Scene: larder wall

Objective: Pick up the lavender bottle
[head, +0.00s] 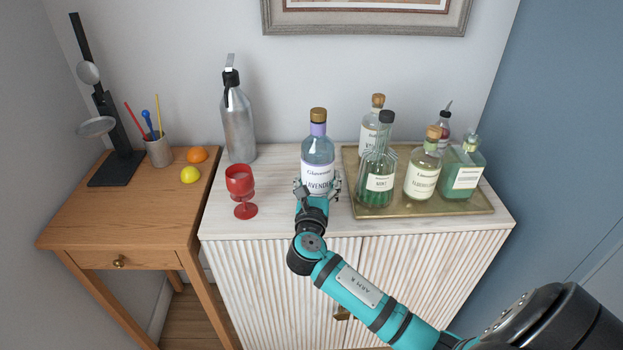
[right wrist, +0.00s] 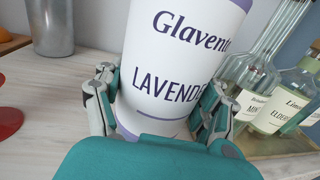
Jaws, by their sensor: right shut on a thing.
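The lavender bottle (head: 318,150) is clear with a white label, a purple neck band and a gold-brown cap. It stands upright on the whitewashed cabinet, left of the brass tray. My right gripper (head: 317,188) is shut on its lower part from the front. In the right wrist view the label of the lavender bottle (right wrist: 180,60) fills the middle, with a finger of my right gripper (right wrist: 158,105) on each side. The bottle's base is hidden behind the gripper, so I cannot tell whether it touches the cabinet top. My left gripper is not in view.
The brass tray (head: 410,211) close on the right holds several bottles, including the mint bottle (head: 377,170). A red goblet (head: 241,185) and a steel siphon (head: 238,125) stand to the left. A wooden side table (head: 140,215) is further left.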

